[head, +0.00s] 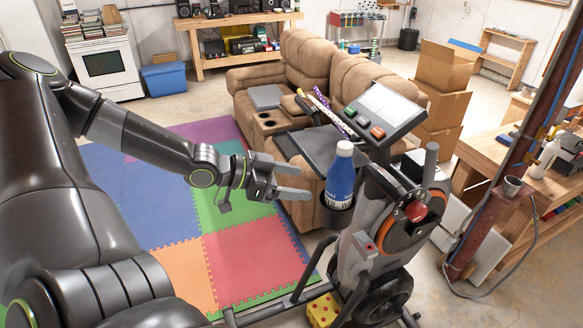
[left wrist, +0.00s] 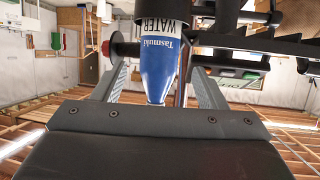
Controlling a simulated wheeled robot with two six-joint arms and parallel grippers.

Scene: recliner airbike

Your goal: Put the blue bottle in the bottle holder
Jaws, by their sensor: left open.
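The blue bottle (head: 340,180) has a white cap and stands upright on the exercise bike. Its lower end is inside the dark bottle holder (head: 336,218), which hides its base. My left gripper (head: 305,182) is just left of the bottle, fingers spread and pointing at it, with a gap and nothing held. In the left wrist view, which looks upside down, the bottle (left wrist: 159,70) appears between the two open fingers, and its far end goes into the dark holder (left wrist: 225,40). I cannot see my right gripper.
The bike's console (head: 377,112) and orange-rimmed body (head: 405,215) rise close to the right of the bottle. A brown recliner sofa (head: 335,75) is behind. Coloured floor mats (head: 250,255) lie below my left arm. A yellow box (head: 322,310) sits low by the bike.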

